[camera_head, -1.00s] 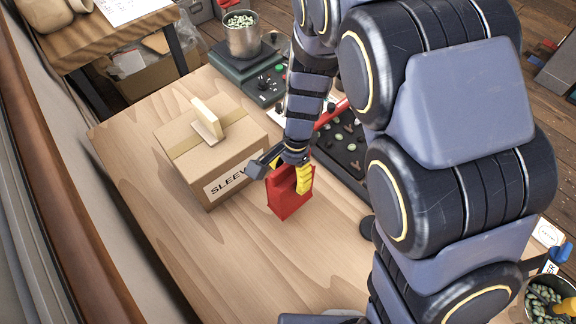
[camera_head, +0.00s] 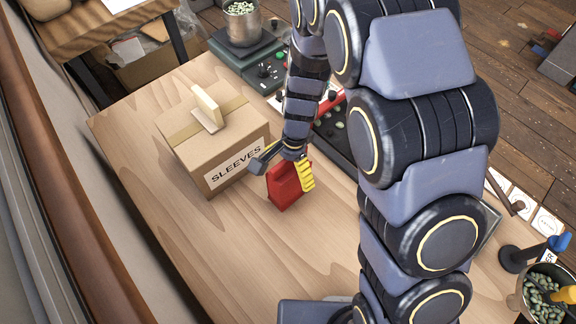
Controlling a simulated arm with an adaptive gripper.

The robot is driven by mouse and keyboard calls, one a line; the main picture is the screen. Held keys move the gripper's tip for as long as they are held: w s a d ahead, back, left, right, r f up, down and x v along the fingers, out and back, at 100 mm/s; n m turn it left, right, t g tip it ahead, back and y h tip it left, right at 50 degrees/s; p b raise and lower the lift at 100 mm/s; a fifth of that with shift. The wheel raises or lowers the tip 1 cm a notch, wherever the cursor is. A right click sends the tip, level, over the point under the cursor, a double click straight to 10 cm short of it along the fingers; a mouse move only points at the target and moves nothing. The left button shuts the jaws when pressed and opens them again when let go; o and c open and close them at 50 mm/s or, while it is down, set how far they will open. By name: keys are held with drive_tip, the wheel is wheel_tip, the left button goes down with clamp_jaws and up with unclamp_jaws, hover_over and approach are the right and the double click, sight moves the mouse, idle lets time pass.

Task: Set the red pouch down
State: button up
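The red pouch (camera_head: 284,191) stands upright on the wooden table, just right of the cardboard box marked SLEEVES. My gripper (camera_head: 282,176) is directly above and around the pouch's upper part. Its dark left finger is spread out towards the box, and its yellow-padded right finger is at the pouch's right edge. The fingers look apart, with the left one clear of the pouch. The pouch's top is partly hidden by the gripper.
The cardboard box (camera_head: 209,150) with a pale scoop-like block (camera_head: 207,108) on top stands close left of my gripper. A scale with a metal pot of beans (camera_head: 241,24) is at the back. The table's front left (camera_head: 200,245) is bare.

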drive_tip(key=r, duration=0.4)
drive_tip(key=w+d+r, duration=0.1)
drive_tip(key=r, duration=0.7)
drive_tip(key=shift+w+d+r, duration=0.15)
drive_tip(key=s+d+r+n, duration=0.2)
drive_tip(key=s+d+n, duration=0.1)
drive_tip(key=s, duration=0.4)
drive_tip(key=s+d+r+n+h, duration=0.1)
drive_tip(key=s+d+r+n, duration=0.2)
drive_tip(key=s, duration=0.4)
drive_tip(key=s+d+r+n, duration=0.3)
drive_tip(key=s+d, duration=0.2)
drive_tip(key=s, duration=0.2)
drive_tip(key=shift+a, duration=0.1)
